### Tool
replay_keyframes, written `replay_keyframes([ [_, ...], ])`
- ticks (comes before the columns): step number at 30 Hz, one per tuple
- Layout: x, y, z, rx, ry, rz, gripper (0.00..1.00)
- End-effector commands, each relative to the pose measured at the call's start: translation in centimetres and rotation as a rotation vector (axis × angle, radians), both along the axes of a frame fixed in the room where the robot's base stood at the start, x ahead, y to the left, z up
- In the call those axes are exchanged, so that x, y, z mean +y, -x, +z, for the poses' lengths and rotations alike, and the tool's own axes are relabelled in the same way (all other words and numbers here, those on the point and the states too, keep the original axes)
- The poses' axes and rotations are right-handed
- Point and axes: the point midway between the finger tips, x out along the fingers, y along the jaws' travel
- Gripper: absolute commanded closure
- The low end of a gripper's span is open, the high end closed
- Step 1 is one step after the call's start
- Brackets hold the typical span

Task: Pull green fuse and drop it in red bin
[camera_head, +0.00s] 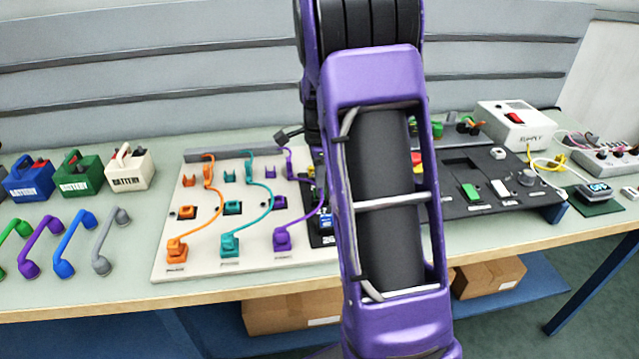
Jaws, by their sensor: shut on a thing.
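My purple arm fills the middle of the view and hides the bench behind it. My gripper is not visible. A black panel (515,191) lies right of the arm. A green block (469,192) sits on it beside a white one (500,187). I cannot tell whether either is a fuse. Another small green piece (437,130) shows behind the panel, close to the arm. A red piece (417,158) shows at the arm's right edge, partly hidden. I cannot make out a red bin.
A white board with orange, teal and purple plugs (165,255) lies left of the arm. Blue, green and white batteries (75,180) and coloured handles (70,245) stand farther left. A white supply box (515,125) is at the back right. Cardboard boxes (290,312) sit below.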

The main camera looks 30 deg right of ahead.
Motion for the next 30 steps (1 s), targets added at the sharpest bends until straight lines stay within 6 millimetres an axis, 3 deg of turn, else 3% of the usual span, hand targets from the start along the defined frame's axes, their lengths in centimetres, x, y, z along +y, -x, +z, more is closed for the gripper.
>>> replay_keyframes([
  [7,0.0,0.0,0.5,-0.001,0.0,0.0,1.0],
  [30,0.0,0.0,5.0,0.0,0.0,0.0,1.0],
])
